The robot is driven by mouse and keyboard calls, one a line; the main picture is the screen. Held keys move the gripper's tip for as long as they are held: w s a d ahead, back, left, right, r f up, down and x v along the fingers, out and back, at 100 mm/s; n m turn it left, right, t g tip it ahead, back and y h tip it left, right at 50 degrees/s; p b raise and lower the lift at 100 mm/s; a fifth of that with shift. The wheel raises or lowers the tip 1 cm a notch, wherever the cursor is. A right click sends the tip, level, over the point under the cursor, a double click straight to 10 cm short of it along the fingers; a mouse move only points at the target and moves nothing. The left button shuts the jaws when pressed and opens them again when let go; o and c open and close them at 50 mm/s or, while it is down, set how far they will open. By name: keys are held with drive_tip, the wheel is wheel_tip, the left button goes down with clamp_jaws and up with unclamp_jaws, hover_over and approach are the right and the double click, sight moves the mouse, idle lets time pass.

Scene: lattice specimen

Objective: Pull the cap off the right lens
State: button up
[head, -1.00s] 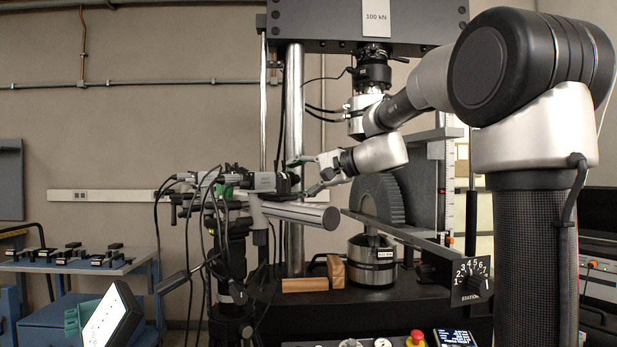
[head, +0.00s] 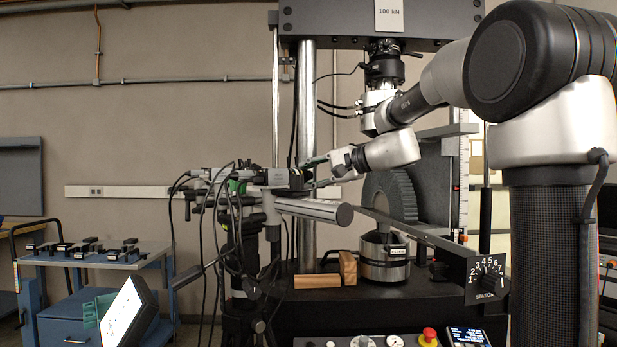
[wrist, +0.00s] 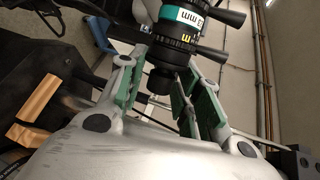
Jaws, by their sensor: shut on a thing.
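The lens is a black barrel (wrist: 178,38) with a white and teal "mm" label, filling the upper middle of the wrist view. A dark round cap (wrist: 160,80) is at its near end, between my fingers. It looks in line with the barrel; I cannot tell whether there is a gap. My gripper (wrist: 158,84) has green-padded fingers on either side of the cap and is shut on it. In the head view my gripper (head: 304,176) is at the right end of the camera rig (head: 262,178). The cap is too small to make out clearly there.
Dark cables hang from the rig. A grey cylinder (head: 318,210) sits just below my gripper. The testing machine's column (head: 307,120) stands close behind. Wooden blocks (head: 318,281) lie on its bed. A cart (head: 90,258) with small dark parts stands at left.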

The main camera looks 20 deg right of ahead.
drive_tip(key=shift+w+d, duration=0.4)
drive_tip(key=shift+d, duration=0.15)
idle(0.8)
drive_tip(key=shift+w+d, duration=0.5)
drive_tip(key=shift+d, duration=0.3)
drive_tip(key=shift+w+d, duration=0.5)
drive_tip(key=shift+d, duration=0.25)
drive_tip(key=shift+f, duration=0.1)
